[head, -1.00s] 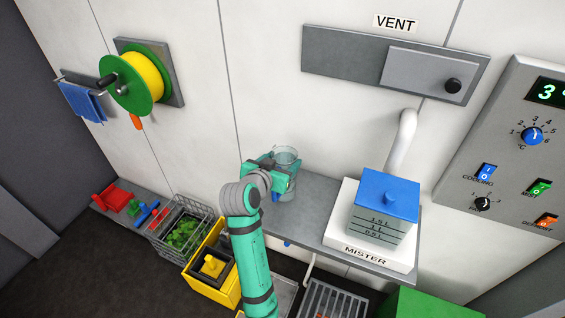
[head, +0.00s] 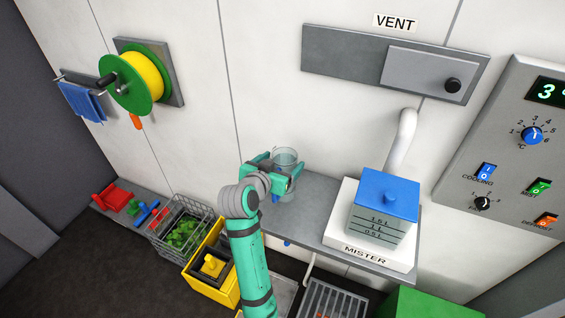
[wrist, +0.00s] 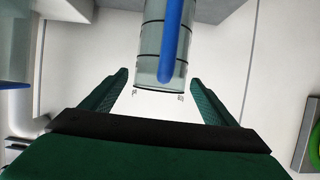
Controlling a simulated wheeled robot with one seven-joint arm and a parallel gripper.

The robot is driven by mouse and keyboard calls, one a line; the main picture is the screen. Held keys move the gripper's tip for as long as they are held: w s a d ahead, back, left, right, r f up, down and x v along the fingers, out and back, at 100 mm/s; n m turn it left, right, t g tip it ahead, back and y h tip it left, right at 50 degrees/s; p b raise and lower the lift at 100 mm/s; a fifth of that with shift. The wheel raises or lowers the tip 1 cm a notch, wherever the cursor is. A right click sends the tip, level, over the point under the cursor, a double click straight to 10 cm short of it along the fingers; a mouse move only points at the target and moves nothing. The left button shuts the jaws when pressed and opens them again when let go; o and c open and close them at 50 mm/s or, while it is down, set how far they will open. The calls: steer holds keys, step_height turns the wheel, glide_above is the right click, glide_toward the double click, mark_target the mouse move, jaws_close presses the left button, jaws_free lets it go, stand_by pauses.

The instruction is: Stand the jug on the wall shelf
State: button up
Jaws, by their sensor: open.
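The clear jug (head: 287,158) stands upright on the grey wall shelf (head: 318,205), left of the mister. Part of it is hidden behind my gripper (head: 274,172). In the wrist view the jug (wrist: 151,45) has dark ring marks and a blue handle (wrist: 172,42) that faces my gripper. The wrist picture is upside down, with the shelf (wrist: 213,9) at the top. My gripper (wrist: 160,77) is open, its fingers apart on either side, and the jug lies just beyond the fingertips, with no finger seen touching it.
The white mister (head: 371,245) with its blue-lidded tank (head: 388,195) stands to the right on the shelf. A wire basket (head: 182,228) and yellow box (head: 212,275) are below left. The wall left of the jug is clear up to the hose reel (head: 140,78).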

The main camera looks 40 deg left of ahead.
steer(key=v, duration=1.1)
steer(key=shift+s, duration=0.2)
steer(key=shift+d, duration=0.1)
steer(key=s+d+f+n, duration=0.1)
steer(key=s+d+f, duration=0.2)
steer(key=d+f, duration=0.65)
steer(key=s+d+f, duration=0.2)
steer(key=d+f, duration=0.6)
steer(key=f, duration=0.2)
steer(key=s+d+m+t+h, duration=0.1)
steer(key=s+d, duration=0.8)
steer(key=s, duration=0.2)
steer(key=s+d+r+m+t+h, duration=0.1)
steer(key=s+d+m+h, duration=0.1)
steer(key=s+d, duration=0.7)
steer(key=shift+s+r+m, duration=0.3)
steer(key=shift+s+r, duration=0.05)
steer(key=shift+s, duration=0.8)
